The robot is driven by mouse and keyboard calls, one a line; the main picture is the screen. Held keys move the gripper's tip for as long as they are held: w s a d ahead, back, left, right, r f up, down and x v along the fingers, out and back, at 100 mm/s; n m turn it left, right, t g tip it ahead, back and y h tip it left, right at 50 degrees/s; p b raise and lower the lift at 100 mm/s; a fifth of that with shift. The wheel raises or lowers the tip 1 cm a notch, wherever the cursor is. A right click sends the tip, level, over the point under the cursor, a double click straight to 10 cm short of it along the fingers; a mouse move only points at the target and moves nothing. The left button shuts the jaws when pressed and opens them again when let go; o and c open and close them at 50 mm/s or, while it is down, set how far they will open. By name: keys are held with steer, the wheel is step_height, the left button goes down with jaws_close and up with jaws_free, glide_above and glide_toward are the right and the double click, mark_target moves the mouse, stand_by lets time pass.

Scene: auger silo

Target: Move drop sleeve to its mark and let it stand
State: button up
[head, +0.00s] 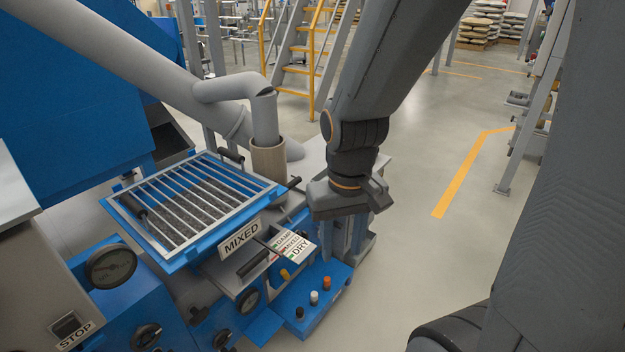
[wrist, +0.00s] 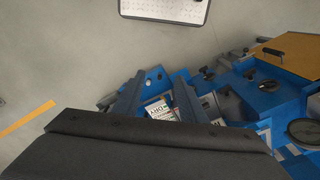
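The drop sleeve appears to be the tan upright cylinder (head: 268,158) below the bent grey spout (head: 262,110) in the head view. The spout's lower end meets its top; I cannot tell whether it goes inside. My gripper (wrist: 158,84) shows two separated fingers in the wrist view, with nothing held between them. In the head view my gripper (head: 345,238) points down, to the right of the sleeve and apart from it. I cannot pick out the sleeve's mark in either view.
A barred blue grate (head: 190,205) with a MIXED sign (head: 240,238) lies left of my gripper. A card (head: 292,246) reads DAMP, MIXED, DRY. Coloured knobs sit on a low blue ledge (head: 310,300).

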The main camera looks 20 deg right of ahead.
steer(key=w+d+f+m+t+b, duration=0.25)
steer(key=w+f+b, duration=0.3)
steer(key=w, duration=0.55)
steer(key=w+d+f+m+t+b, duration=0.1)
steer(key=w+f+m+t+b, duration=0.4)
steer(key=w, duration=0.5)
steer(key=m+t+y+b, duration=0.3)
steer(key=m+t+b, duration=0.45)
steer(key=b, duration=0.45)
glide_toward(292, 187)
steer(key=w, duration=0.3)
steer(key=shift+w+a+f+n, duration=0.3)
steer(key=shift+w+a+f, duration=0.1)
steer(key=shift+w, duration=0.1)
steer(key=shift+b+x, duration=0.8)
steer(key=shift+x, duration=2.7)
steer(key=shift+r, duration=0.1)
jaws_close()
